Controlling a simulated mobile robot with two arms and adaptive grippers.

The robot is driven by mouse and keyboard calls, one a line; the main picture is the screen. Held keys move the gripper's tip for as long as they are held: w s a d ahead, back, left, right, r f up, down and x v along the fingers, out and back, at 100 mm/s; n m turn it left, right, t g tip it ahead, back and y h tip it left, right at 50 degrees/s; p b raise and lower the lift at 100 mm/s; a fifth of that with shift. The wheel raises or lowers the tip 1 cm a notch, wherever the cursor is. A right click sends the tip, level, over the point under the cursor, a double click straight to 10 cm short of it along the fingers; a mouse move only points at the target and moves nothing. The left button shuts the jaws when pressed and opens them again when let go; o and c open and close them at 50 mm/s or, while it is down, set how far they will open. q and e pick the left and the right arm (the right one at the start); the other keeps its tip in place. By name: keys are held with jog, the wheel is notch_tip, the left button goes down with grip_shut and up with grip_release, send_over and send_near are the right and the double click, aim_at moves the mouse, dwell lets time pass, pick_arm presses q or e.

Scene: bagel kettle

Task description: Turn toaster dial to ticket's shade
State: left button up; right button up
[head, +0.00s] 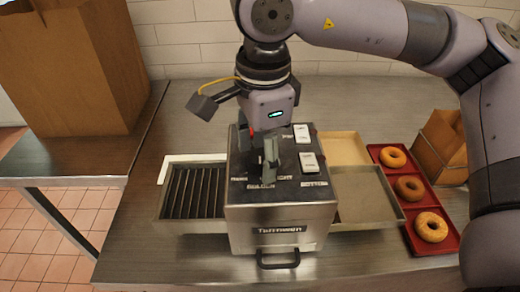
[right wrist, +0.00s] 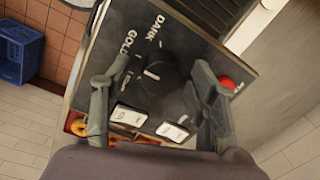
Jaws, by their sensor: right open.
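The metal toaster (head: 278,220) stands mid-counter with a dark control top. In the right wrist view its round black dial (right wrist: 153,78) carries a short white pointer line. The labels DARK (right wrist: 152,28) and GOLD (right wrist: 127,42) are printed near it; another small label is too blurred to read. My right gripper (head: 261,158) is over the toaster top, pointing down. Its open fingers (right wrist: 160,68) stand on either side of the dial; I cannot tell whether they touch it. In the head view the gripper hides the dial. No ticket is recognizable. My left gripper is out of view.
Two white rocker switches (head: 308,162) and a red button (right wrist: 227,83) sit near the dial. A slatted rack (head: 165,205) juts left, a metal tray (head: 395,210) right. A red tray (head: 418,244) holds bagels. A paper bag (head: 75,70) stands on the left table.

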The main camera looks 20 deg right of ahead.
aim_at(262, 160)
notch_tip(262, 160, up, 12)
jog(key=shift+s, duration=0.4)
dwell(0.5)
